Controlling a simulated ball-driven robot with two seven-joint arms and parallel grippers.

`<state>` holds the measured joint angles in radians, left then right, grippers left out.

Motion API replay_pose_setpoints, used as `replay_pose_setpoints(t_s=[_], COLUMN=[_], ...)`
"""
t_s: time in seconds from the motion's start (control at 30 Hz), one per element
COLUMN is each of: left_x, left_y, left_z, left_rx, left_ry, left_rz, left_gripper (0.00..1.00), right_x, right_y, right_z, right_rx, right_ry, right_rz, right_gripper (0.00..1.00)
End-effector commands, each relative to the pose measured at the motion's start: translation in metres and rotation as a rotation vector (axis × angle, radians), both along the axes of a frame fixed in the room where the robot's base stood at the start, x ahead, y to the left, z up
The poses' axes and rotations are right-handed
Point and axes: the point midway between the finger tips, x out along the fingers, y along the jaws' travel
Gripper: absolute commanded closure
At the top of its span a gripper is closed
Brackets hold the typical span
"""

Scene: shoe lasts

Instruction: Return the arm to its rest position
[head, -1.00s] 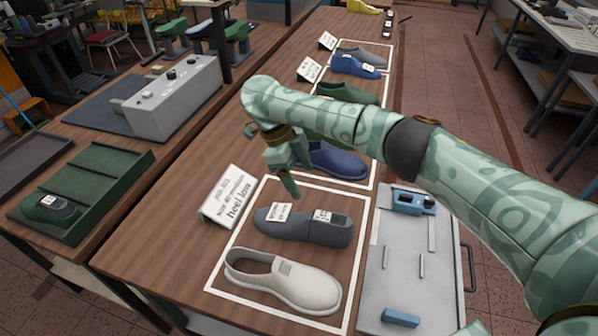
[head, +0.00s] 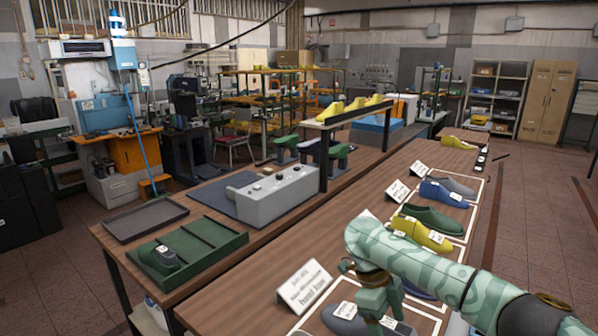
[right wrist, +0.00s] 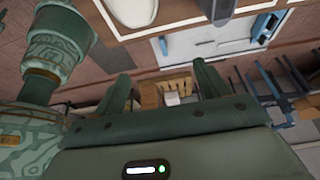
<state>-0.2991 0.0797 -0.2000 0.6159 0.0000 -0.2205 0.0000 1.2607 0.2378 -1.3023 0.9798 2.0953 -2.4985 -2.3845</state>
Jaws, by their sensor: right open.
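My right arm (head: 430,270) comes in from the lower right in the head view and reaches over the bench. Its gripper (head: 382,302) hangs bent downward in front of a grey shoe last (head: 345,318), partly covering it. In the right wrist view the gripper's two fingers (right wrist: 162,84) stand wide apart with nothing between them. Whether the gripper touches the bench cannot be told. My left gripper does not show.
The wooden bench (head: 255,305) carries a white sign (head: 304,286) beside the gripper. Beyond the arm lie a yellow last (head: 422,234), a green last (head: 433,219) and a blue last (head: 443,194). A grey control box (head: 278,196) and a green tray (head: 205,238) stand left.

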Motion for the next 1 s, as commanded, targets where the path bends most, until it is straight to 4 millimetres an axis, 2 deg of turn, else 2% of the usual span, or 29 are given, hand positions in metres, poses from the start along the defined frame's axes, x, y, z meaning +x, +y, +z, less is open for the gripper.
replay_pose_setpoints(t_s=[0.07, 0.23, 0.37, 0.5, 0.67, 0.77, 0.87, 0.93, 1.0], left_x=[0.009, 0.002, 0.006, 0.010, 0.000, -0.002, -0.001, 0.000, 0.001], left_y=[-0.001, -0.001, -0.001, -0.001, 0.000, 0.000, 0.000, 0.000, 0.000], left_z=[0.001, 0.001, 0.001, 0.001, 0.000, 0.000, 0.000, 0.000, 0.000], left_rx=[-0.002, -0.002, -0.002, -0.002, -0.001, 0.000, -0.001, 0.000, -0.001], left_ry=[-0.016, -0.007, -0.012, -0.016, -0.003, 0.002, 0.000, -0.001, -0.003], left_rz=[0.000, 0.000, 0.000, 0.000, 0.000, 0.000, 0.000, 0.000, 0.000], left_gripper=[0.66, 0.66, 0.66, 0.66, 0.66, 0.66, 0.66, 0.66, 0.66], right_x=[-0.006, -0.018, -0.031, -0.052, -0.083, -0.106, -0.130, -0.146, -0.158], right_y=[0.007, 0.023, 0.038, 0.060, 0.092, 0.111, 0.121, 0.114, 0.094], right_z=[-0.010, -0.032, -0.051, -0.077, -0.107, -0.122, -0.133, -0.136, -0.134], right_rx=[0.002, 0.008, 0.022, 0.051, 0.120, 0.182, 0.257, 0.304, 0.336], right_ry=[-0.013, -0.054, -0.095, -0.158, -0.252, -0.316, -0.384, -0.432, -0.482], right_rz=[-0.021, -0.093, -0.170, -0.305, -0.565, -0.822, -1.217, -1.577, -1.933], right_gripper=[0.26, 0.26, 0.26, 0.26, 0.26, 0.26, 0.26, 0.26, 0.26])
